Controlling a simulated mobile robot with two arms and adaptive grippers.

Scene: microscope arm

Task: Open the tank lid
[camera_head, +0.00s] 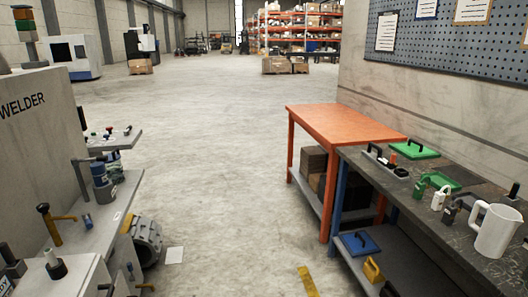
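No tank is plainly recognisable, and I cannot tell which thing is the tank lid. A flat green lid-like plate with a black handle (415,149) lies at the back of the dark workbench (395,183) on the right. A similar blue plate with a dark handle (359,243) lies on the shelf below. I cannot see whether either plate covers an opening. Neither of my grippers shows in the head view.
A white jug (495,231) and small green, white and black items crowd the workbench. An orange table (345,124) adjoins it. A grey machine marked WELDER (30,150) stands left. Open concrete floor (215,160) lies between, with a yellow object (308,281) at the bottom.

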